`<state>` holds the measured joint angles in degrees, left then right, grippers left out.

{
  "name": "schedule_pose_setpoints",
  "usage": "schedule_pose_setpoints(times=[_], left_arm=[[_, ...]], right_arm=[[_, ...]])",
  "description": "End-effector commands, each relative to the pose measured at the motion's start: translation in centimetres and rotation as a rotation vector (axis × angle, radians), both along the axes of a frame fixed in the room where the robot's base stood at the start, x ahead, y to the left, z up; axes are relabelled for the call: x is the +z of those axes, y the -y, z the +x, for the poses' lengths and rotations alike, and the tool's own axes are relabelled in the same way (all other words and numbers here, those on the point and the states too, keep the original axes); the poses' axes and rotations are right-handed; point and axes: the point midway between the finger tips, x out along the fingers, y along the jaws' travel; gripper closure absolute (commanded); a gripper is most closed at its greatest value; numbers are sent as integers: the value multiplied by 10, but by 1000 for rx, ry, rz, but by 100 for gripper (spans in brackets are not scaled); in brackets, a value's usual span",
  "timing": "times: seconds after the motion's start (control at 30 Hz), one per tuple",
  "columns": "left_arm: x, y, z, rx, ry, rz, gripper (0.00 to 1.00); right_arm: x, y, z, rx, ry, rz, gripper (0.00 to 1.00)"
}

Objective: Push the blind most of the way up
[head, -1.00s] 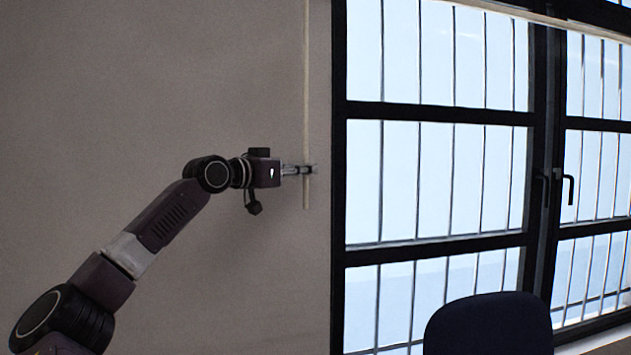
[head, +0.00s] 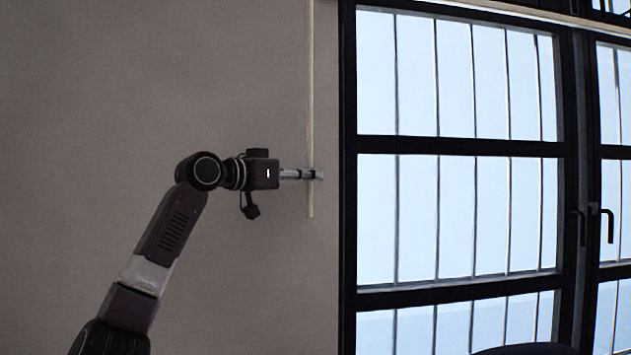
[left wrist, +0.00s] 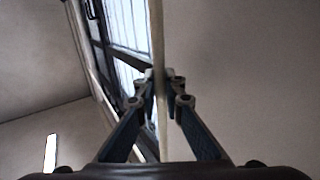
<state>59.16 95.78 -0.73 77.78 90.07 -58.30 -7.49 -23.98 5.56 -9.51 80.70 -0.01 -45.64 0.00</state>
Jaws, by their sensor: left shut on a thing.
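A thin pale vertical rod (head: 310,100) hangs in front of the wall, just left of the window frame. My left gripper (head: 317,174) is shut on it a little above its lower end. In the left wrist view, the rod (left wrist: 157,40) runs between the two fingers (left wrist: 160,84). A pale slanted rail (head: 520,12) crosses the top of the window; it may be the lower edge of the blind, whose upper part is out of view. My right gripper is not in view.
The dark-framed window (head: 348,200) with thin vertical bars behind its panes fills the right side. A black window handle (head: 607,225) sticks out at the right. A dark rounded chair back (head: 525,349) barely shows at the bottom. The wall (head: 100,100) at left is bare.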

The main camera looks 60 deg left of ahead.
Motion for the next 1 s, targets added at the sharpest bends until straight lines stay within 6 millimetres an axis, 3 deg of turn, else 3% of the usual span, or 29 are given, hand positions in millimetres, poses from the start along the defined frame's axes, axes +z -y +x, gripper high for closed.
schedule_pose_setpoints(times=[0.57,0.6,0.73,1.0], left_arm=[[4,0,-4,0,0,-1,100],[4,0,-4,0,0,-1,88],[4,0,-4,0,0,0,74],[4,0,-4,-1,0,0,73]], right_arm=[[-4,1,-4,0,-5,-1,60],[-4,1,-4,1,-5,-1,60],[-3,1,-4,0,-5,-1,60],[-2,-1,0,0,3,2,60]])
